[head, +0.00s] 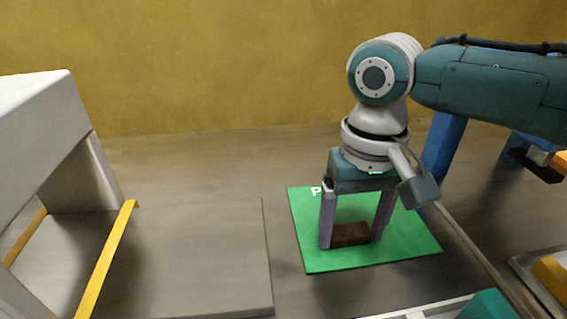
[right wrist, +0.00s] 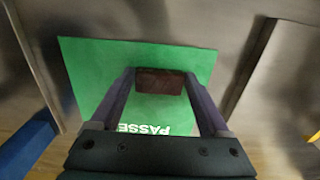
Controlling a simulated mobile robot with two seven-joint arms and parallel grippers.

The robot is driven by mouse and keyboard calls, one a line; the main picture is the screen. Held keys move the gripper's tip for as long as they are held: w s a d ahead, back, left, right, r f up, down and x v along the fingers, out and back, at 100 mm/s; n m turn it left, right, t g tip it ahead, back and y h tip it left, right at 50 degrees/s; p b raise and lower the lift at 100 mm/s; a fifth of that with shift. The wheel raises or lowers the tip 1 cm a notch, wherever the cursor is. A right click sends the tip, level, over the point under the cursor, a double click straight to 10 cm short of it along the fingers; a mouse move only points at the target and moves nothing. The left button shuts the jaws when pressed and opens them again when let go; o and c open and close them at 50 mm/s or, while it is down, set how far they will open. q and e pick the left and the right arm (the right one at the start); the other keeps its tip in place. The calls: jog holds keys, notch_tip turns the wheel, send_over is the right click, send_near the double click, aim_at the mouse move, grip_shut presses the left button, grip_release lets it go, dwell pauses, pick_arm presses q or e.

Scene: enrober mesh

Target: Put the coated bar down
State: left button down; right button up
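The coated bar (head: 350,234) is a dark brown block at the green mat. My right gripper (head: 350,243) points down over the mat, with one finger on each side of the bar. In the right wrist view the bar (right wrist: 160,82) fills the gap between the fingertips (right wrist: 160,76), so the gripper looks shut on it. The green mat (head: 310,255) lies flat and bears white lettering, which reads "PASSE" in the right wrist view (right wrist: 90,60). The bar is at or very close to the mat; I cannot tell whether it touches. My left gripper is not in view.
A white housing (head: 40,110) with yellow rails (head: 105,260) stands at the left, beside a flat grey plate (head: 205,260). A blue post (head: 442,145) stands behind the mat at the right. Trays with yellow and teal items are at the lower right.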

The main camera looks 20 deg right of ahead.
aim_at(351, 235)
jog(key=shift+o, duration=1.4)
jog(key=shift+r, duration=0.1)
notch_tip(351, 235, up, 12)
jog(key=p, duration=0.2)
jog(key=shift+r, duration=0.1)
